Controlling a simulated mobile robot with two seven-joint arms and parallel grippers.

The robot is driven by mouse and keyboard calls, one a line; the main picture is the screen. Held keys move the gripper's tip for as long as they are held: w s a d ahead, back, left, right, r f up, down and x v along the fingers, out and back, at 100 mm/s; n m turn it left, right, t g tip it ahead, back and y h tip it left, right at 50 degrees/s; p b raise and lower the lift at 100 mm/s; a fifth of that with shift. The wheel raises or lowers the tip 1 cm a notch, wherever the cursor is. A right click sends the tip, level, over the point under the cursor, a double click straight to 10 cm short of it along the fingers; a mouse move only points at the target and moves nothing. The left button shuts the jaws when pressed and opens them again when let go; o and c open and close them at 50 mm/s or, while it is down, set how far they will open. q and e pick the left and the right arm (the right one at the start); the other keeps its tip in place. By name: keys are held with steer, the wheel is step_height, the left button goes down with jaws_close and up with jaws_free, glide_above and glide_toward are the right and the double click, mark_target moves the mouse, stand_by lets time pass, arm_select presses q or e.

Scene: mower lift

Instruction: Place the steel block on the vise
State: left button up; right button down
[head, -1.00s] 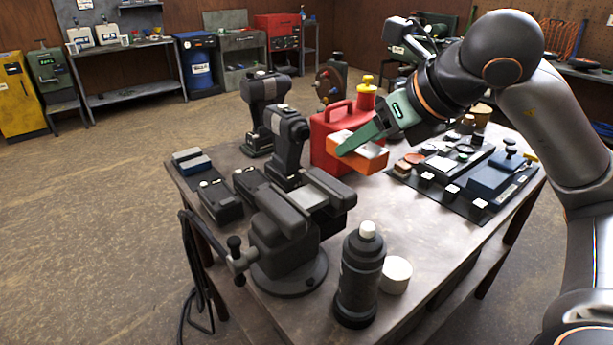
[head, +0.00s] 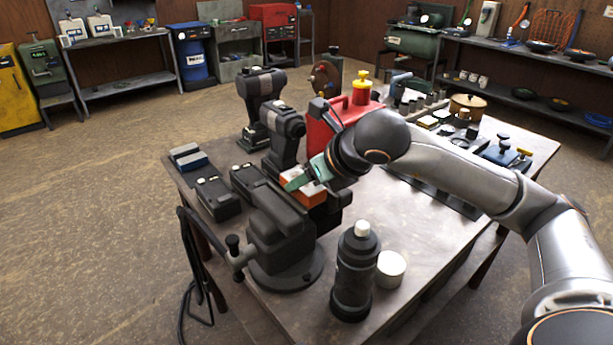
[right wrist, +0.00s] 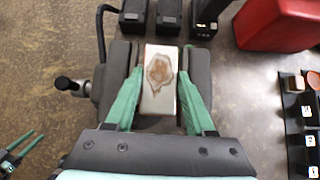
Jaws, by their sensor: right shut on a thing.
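The steel block (head: 308,194) shows orange sides in the head view. In the right wrist view the block (right wrist: 160,82) has a pale top with a brown rusty patch. My right gripper (head: 306,180) is shut on it, with one green finger on each long side. The block is over the jaws of the dark grey vise (head: 272,226), between the two jaw tops in the right wrist view (right wrist: 199,80). I cannot tell whether it touches the vise. My left gripper (right wrist: 28,145) shows at the lower left of the right wrist view, its green fingers apart and empty.
Two black drills (head: 285,135) and a red can (head: 325,130) stand behind the vise. Black battery packs (head: 216,197) lie to its left. A dark bottle (head: 355,275) and a white round tub (head: 391,268) stand in front right. Bare table lies right of the vise.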

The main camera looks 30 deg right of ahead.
steer(key=shift+f, duration=0.1)
steer(key=shift+c, duration=1.3)
jaws_free()
steer(key=shift+r, duration=0.25)
steer(key=b+v, duration=0.1)
steer(key=v, duration=1.1)
steer(key=shift+f, duration=0.15)
